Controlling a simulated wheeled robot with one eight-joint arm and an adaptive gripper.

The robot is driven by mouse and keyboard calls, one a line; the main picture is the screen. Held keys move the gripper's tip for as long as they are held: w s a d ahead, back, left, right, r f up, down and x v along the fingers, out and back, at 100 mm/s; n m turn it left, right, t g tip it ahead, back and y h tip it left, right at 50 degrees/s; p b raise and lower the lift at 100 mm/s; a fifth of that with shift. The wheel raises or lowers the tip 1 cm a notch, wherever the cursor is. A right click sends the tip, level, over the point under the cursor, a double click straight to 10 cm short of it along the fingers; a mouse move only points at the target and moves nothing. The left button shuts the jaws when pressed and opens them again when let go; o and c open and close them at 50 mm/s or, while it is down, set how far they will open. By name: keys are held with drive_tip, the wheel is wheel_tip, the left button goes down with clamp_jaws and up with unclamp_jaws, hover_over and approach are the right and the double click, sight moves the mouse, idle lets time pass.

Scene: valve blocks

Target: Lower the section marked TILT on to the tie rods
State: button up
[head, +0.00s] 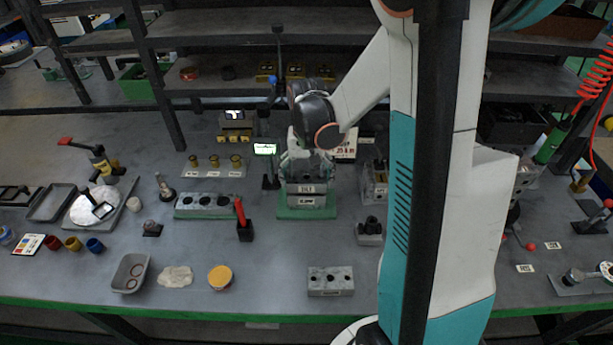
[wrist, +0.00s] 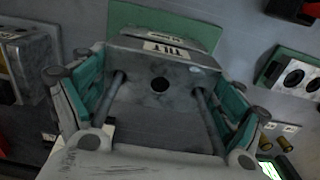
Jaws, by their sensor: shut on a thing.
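The grey section marked TILT (head: 307,188) is at the middle of the bench in the head view, above a green base plate (head: 306,212). A lower labelled part shows just under it. I cannot tell whether any gap is left between them. My gripper (head: 305,168) is shut on the section from above.
A green-based block with holes (head: 205,205) and a red-handled tool in a black holder (head: 242,222) stand to the left. A grey block (head: 375,185) stands close on the right. A small lit screen (head: 264,149) is behind left.

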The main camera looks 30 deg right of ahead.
sight(306, 176)
drive_tip(key=shift+f, duration=0.15)
drive_tip(key=o, duration=1.2)
wheel_tip(306, 176, up, 12)
drive_tip(key=shift+r, duration=0.1)
drive_tip(key=shift+a, duration=0.1)
drive_tip(key=a+r+n+t, duration=0.3)
drive_tip(key=a+r, duration=0.2)
drive_tip(key=a, duration=0.6)
drive_tip(key=s+a+n+t, duration=0.1)
drive_tip(key=s, duration=0.3)
drive_tip(key=s+a+n+t, duration=0.1)
drive_tip(key=s, duration=0.3)
drive_tip(key=s+a+n+t, duration=0.1)
drive_tip(key=s+t, duration=0.1)
drive_tip(key=s, duration=0.3)
drive_tip(key=shift+f+n, duration=0.4)
